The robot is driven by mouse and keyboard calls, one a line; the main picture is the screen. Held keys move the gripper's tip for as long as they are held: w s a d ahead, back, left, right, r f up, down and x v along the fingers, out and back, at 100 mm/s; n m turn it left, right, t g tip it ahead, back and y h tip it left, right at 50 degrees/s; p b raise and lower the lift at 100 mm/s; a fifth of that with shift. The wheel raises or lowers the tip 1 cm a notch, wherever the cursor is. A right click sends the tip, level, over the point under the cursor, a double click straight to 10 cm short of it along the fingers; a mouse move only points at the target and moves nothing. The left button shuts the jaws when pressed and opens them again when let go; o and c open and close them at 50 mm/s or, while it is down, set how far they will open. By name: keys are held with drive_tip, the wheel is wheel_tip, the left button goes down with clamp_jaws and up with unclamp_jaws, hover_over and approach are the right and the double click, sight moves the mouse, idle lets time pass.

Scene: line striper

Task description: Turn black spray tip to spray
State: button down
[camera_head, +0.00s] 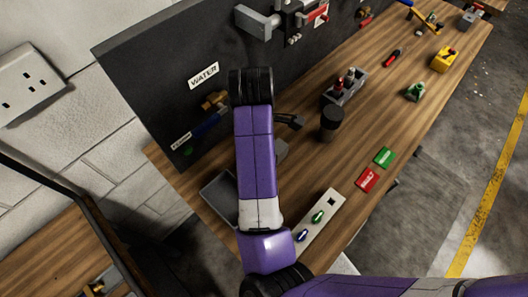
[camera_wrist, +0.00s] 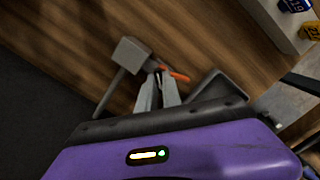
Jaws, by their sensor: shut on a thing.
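In the wrist view my gripper (camera_wrist: 158,80) has its two grey fingers close together on a small dark piece, which looks like the black spray tip (camera_wrist: 152,66). It sits against a grey block (camera_wrist: 131,54) with a thin rod running down from it. An orange-red part (camera_wrist: 175,75) sticks out to the right of the fingertips. The tip's exact turn angle cannot be made out. In the head view my purple arm hides the fingers and the tip. A dark grey part (camera_head: 290,122) shows just right of the arm.
A dark panel (camera_head: 130,65) with a WATER label stands behind the wooden bench (camera_head: 300,155). A grey tray (camera_head: 218,196) lies left of my arm; a black-topped cylinder (camera_head: 331,122) stands to the right. Red (camera_head: 368,180) and green (camera_head: 385,157) cards lie near the front edge.

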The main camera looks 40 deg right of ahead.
drive_tip(key=n, duration=0.4)
drive_tip(key=shift+f, duration=0.15)
drive_tip(key=n, duration=0.4)
drive_tip(key=shift+t, duration=0.4)
drive_tip(key=c, duration=1.5)
unclamp_jaws()
drive_tip(key=shift+o, duration=0.2)
drive_tip(key=o, duration=0.6)
drive_tip(key=shift+r, duration=0.2)
drive_tip(key=shift+s+a+r, duration=0.1)
drive_tip(key=shift+a+r, duration=0.05)
drive_tip(key=shift+r, duration=1.55)
drive_tip(key=shift+a+r, duration=0.15)
drive_tip(key=shift+r, duration=1.55)
